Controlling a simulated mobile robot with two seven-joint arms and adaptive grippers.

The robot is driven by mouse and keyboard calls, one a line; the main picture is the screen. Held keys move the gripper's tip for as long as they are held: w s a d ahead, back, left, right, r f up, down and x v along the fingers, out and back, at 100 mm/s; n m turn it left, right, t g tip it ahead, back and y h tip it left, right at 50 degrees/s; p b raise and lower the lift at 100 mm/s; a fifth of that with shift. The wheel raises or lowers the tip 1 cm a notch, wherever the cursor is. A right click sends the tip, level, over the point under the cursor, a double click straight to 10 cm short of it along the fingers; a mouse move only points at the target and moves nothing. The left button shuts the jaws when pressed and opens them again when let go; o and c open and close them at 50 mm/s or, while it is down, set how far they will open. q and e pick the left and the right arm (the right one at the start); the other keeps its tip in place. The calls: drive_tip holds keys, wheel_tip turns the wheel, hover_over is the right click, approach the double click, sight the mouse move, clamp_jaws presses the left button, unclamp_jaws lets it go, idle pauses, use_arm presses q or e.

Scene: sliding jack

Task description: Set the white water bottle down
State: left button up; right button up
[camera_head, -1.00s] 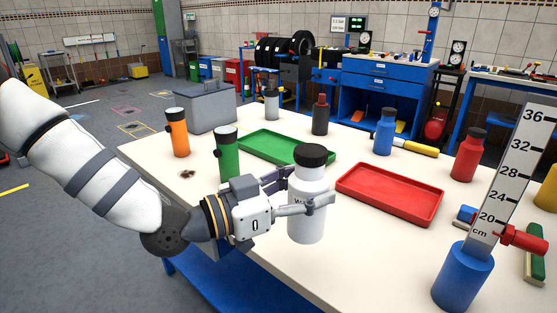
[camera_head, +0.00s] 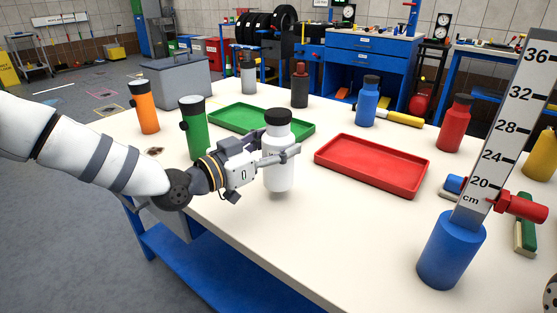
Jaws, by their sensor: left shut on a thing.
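The white water bottle (camera_head: 278,168) has a black cap and stands upright near the front edge of the table, left of the red tray. My left gripper (camera_head: 283,156) is shut around its upper body from the left. The bottle's base is at or just above the white tabletop (camera_head: 330,240); I cannot tell whether it touches. Its label is mostly hidden by the fingers.
A green bottle (camera_head: 196,135) stands close behind my left wrist, with an orange bottle (camera_head: 147,112) beyond. A green tray (camera_head: 228,115) lies behind the white bottle, and a red tray (camera_head: 370,170) to its right. A blue cylinder with a ruler (camera_head: 450,250) stands front right. Table front is clear.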

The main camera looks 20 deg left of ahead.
use_arm(q)
drive_tip(key=shift+f, duration=1.8)
drive_tip(key=o, duration=1.3)
use_arm(e)
drive_tip(key=shift+s+f, duration=0.35)
drive_tip(key=shift+f, duration=0.05)
use_arm(q)
drive_tip(key=shift+s+a+r, duration=0.1)
drive_tip(key=shift+r, duration=0.25)
drive_tip(key=p+v, duration=0.1)
drive_tip(key=v, duration=1)
drive_tip(key=shift+s+a+f+p, duration=0.2)
drive_tip(key=shift+s+p, duration=0.15)
drive_tip(key=shift+p, duration=0.05)
use_arm(e)
drive_tip(key=w+r, duration=0.2)
drive_tip(key=shift+w+r+t, duration=0.2)
drive_tip(key=shift+r+t, duration=0.1)
drive_tip(key=shift+t, duration=0.1)
